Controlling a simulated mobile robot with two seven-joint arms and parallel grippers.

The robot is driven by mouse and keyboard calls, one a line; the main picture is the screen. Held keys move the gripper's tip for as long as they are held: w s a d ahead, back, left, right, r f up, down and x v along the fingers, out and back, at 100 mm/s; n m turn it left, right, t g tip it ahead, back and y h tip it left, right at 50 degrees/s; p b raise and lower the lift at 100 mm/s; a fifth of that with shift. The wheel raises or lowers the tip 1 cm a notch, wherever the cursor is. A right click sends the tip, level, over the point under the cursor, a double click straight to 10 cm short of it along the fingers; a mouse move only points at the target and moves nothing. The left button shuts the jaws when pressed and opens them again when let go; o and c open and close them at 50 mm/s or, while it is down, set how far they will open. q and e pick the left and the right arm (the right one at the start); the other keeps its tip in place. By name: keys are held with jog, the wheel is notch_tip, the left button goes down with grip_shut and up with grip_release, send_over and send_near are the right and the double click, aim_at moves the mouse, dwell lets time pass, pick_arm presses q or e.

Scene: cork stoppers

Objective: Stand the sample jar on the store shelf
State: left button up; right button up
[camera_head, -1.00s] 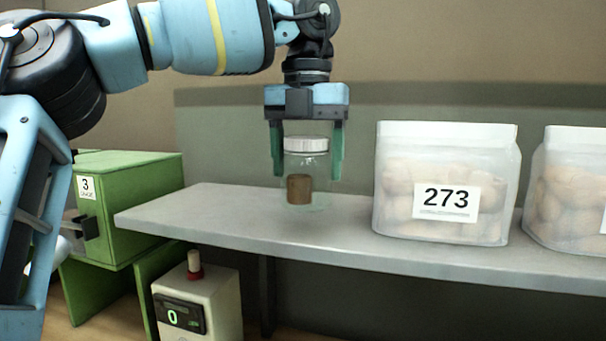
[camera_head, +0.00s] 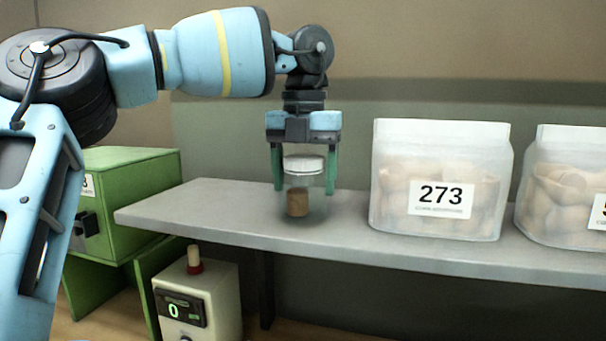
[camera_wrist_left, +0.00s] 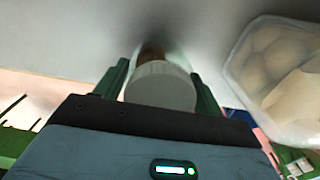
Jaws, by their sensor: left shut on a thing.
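The sample jar (camera_head: 304,196) is clear, with a white lid and a brown cork inside. It is upright at the store shelf (camera_head: 210,205), a grey board, left of the bag marked 273. My left gripper (camera_head: 305,178) points down from above, its green fingers on both sides of the jar, shut on it near the lid. I cannot tell for sure whether the jar's base touches the shelf. In the left wrist view the white lid (camera_wrist_left: 161,86) sits between the fingers, with the brown cork beyond it. My right gripper is not in view.
A bag marked 273 (camera_head: 440,165) stands right of the jar, with a second bag (camera_head: 570,175) beyond it. Left of the shelf is a green box (camera_head: 130,180). A pale device reading 0 (camera_head: 195,300) is below the shelf. The shelf's left end is clear.

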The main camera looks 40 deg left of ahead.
pick_arm(q)
jog(key=shift+f, duration=0.1)
jog(key=o, duration=1.1)
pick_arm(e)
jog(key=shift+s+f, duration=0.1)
pick_arm(q)
notch_tip(320, 180, up, 10)
jog(key=p, duration=0.2)
jog(key=shift+s+f+p, duration=0.1)
jog(key=shift+f+p, duration=0.1)
jog(key=shift+p, duration=0.2)
jog(key=shift+d+r+p, duration=0.1)
jog(key=shift+r+p, duration=0.6)
jog(key=shift+r, duration=0.2)
jog(key=shift+r+p, duration=0.45)
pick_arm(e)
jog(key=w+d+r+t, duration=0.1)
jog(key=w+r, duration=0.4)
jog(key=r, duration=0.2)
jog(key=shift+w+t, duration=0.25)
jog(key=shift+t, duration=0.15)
pick_arm(q)
jog(key=shift+f, duration=0.1)
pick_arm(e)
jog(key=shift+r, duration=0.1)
